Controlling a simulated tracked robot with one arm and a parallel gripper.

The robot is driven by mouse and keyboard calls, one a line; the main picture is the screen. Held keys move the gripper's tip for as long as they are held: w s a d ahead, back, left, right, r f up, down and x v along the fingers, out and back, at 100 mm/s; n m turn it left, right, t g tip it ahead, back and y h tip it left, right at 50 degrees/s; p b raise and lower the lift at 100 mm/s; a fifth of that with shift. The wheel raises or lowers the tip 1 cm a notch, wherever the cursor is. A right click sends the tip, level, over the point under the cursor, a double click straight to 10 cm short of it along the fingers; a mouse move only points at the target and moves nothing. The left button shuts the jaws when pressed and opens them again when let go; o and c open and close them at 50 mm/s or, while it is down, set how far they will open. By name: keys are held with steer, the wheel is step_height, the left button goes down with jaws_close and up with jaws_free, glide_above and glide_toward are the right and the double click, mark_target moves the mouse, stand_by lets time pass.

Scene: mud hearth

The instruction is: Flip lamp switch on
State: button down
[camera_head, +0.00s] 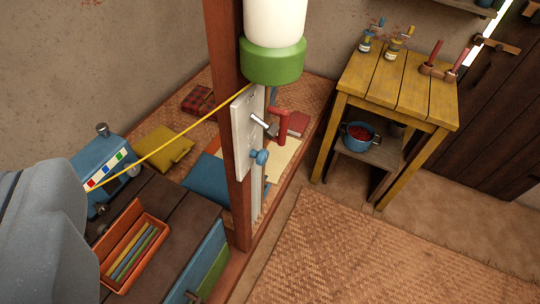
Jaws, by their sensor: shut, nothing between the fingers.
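A lamp with a white cylinder (275,20) and a green collar (273,62) is at the top middle, against a brown wooden post (227,100). Below it, a pale switch plate (243,135) is fixed upright to the post. A metal toggle lever (262,125) sticks out from the plate to the right. A blue knob (260,157) sits lower on it. A red bent handle (283,125) shows just right of the lever; I cannot tell whether they join. No fingers of my gripper show.
An orange tray of sticks (133,245) lies on a dark table at lower left. A yellow table (400,85) stands at upper right. A woven mat (370,255) covers clear floor at lower right.

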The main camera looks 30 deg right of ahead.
steer(key=w+d+f+m+g+y, duration=0.4)
steer(key=w+f+m, duration=0.35)
steer(key=f, duration=0.45)
steer(key=m+t+y+p, duration=0.1)
steer(key=m+t+y, duration=0.5)
steer(key=m, duration=1.4)
glide_toward(263, 125)
steer(key=shift+g+y, duration=0.8)
steer(key=shift+g, duration=0.1)
steer(key=d+f, duration=0.1)
steer(key=s+d+f, duration=0.1)
steer(key=d+f, duration=0.1)
steer(key=shift+s+d, duration=0.2)
steer(key=shift+s, duration=0.15)
steer(key=shift+w+a, duration=0.1)
steer(key=b+x, duration=0.1)
steer(key=x, duration=0.8)
steer(key=shift+w+a, duration=0.25)
steer(key=shift+w, duration=0.05)
steer(key=shift+a+r+p, duration=0.1)
steer(key=shift+r+p, duration=0.05)
steer(key=shift+p, duration=0.5)
